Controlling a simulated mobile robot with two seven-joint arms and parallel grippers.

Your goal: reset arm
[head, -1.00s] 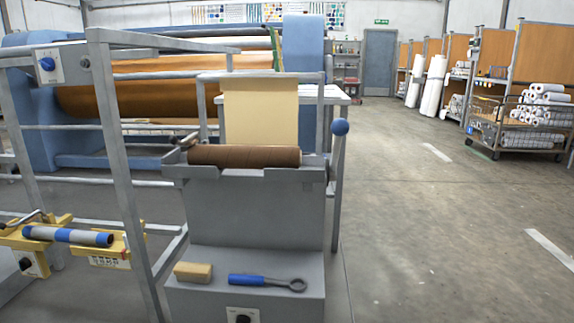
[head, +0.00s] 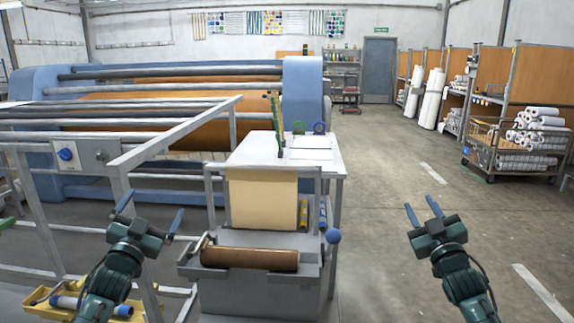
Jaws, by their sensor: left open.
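My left gripper (head: 150,210) is raised at the left in the head view, its two blue fingers spread wide and empty. It is in front of the grey rail frame (head: 128,180). My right gripper (head: 422,210) is raised at the right over open floor. Its two blue fingers stand apart with nothing between them. Neither gripper touches anything that I can see.
Between my grippers stands a grey stand with a brown roll (head: 250,259) and a hanging cream sheet (head: 262,200). A blue-knobbed lever (head: 333,236) is at its right. A yellow tray (head: 45,298) is low at left.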

